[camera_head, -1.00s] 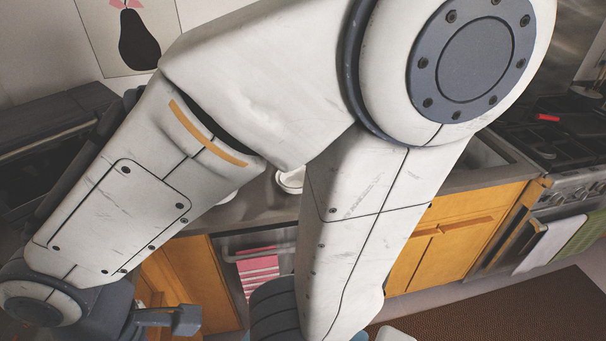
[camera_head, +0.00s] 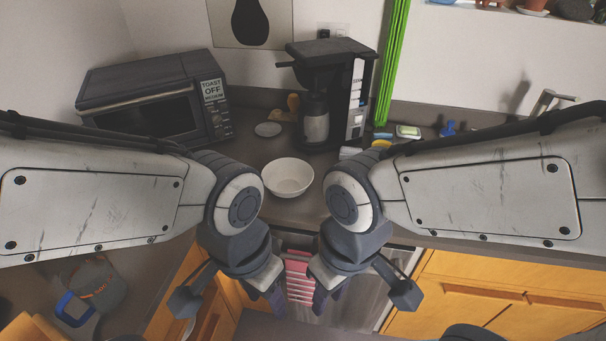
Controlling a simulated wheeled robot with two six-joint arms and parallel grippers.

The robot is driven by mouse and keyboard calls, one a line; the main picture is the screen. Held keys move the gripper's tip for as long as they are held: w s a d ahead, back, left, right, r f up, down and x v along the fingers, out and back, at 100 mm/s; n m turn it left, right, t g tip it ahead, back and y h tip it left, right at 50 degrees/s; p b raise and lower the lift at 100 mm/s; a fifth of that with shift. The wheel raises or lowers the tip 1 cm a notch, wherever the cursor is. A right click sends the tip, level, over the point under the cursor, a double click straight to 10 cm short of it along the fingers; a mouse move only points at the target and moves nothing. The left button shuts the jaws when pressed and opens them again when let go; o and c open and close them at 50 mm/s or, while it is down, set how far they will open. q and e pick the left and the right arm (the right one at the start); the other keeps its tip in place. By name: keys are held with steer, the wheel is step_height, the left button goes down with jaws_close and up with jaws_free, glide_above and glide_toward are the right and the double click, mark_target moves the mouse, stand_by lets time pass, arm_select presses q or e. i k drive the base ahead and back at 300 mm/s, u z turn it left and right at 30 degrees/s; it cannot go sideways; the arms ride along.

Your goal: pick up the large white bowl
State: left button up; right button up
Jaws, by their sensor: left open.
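A large white bowl (camera_head: 288,178) stands upright and looks empty on the grey counter, in front of the coffee maker. My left gripper (camera_head: 230,298) is open, low in the view, nearer to me than the bowl and a little to its left. My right gripper (camera_head: 362,296) also looks open, with its fingers apart, nearer to me and to the right of the bowl. Both grippers are empty and apart from the bowl. My wrists sit close to either side of the bowl in the picture and hide part of the counter.
A dark toaster oven (camera_head: 157,103) stands at the back left. A black coffee maker (camera_head: 329,92) stands behind the bowl. A small grey lid or dish (camera_head: 268,129) lies between them. A green upright post (camera_head: 391,65), a blue item (camera_head: 448,129) and other small things are at the back right.

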mark_target(289, 177)
steer(key=u, duration=0.05)
steer(key=i, duration=0.85)
steer(key=k, duration=0.5)
steer(key=z, duration=0.95)
steer(key=i, duration=0.25)
steer(key=u, duration=1.6)
